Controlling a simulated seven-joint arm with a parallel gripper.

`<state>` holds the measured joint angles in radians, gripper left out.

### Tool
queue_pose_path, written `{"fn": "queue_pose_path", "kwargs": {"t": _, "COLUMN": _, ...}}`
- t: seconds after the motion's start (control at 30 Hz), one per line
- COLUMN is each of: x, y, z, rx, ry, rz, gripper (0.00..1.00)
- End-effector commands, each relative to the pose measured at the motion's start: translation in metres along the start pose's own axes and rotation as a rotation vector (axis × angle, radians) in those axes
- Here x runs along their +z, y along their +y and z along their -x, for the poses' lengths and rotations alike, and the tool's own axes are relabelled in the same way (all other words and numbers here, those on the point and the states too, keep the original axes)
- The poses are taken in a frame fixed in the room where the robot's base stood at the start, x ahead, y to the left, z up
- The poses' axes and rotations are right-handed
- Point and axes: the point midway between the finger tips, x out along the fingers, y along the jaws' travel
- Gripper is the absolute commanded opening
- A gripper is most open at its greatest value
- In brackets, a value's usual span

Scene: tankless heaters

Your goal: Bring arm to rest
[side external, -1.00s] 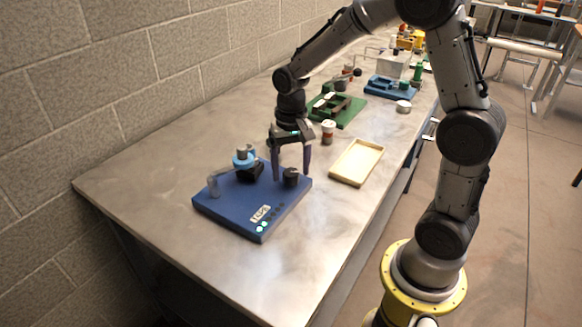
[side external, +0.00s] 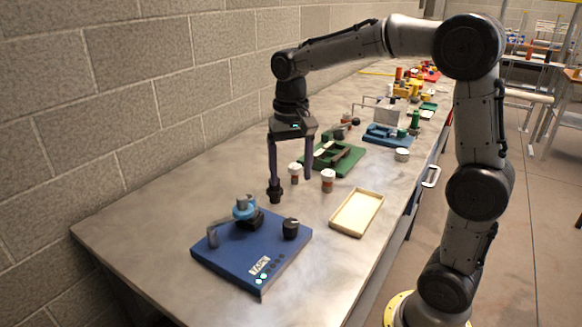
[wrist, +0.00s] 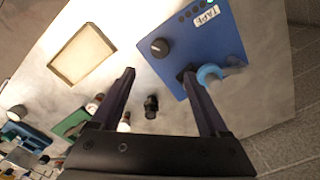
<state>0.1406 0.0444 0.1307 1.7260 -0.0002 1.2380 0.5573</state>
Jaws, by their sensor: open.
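My gripper (side external: 291,181) is open and empty, pointing down above the table just past the far edge of a blue board. In the wrist view its two fingers (wrist: 161,72) are spread apart with nothing held between them. The blue board (side external: 245,262) has a label, a black knob (side external: 290,228) and a light blue ring-shaped part (side external: 244,210) on a dark mount. In the wrist view, the board (wrist: 213,38) lies beyond the fingers. A small black object (wrist: 151,106) shows between the fingers, apart from them; in the side view it (side external: 274,194) appears just below one fingertip.
A shallow tan tray (side external: 357,213) lies to the right. Two white-capped bottles (side external: 328,181) stand near the gripper. A green fixture (side external: 338,158) and a blue fixture (side external: 386,136) are farther back. A block wall runs along the left. The front-left tabletop is bare.

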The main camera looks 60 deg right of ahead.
Motion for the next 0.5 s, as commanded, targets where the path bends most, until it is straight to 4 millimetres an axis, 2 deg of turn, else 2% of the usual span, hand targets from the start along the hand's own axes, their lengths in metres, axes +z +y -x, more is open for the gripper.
{"fn": "queue_pose_path", "kwargs": {"t": 0.13, "x": 0.0002, "y": 0.0001, "z": 0.008, "rx": 0.0, "ry": 0.0, "rz": 0.0, "gripper": 0.78}}
{"fn": "queue_pose_path", "kwargs": {"t": 0.5, "x": 0.0017, "y": -0.001, "z": 0.0118, "rx": -0.004, "ry": 0.007, "rz": 0.005, "gripper": 0.78}}
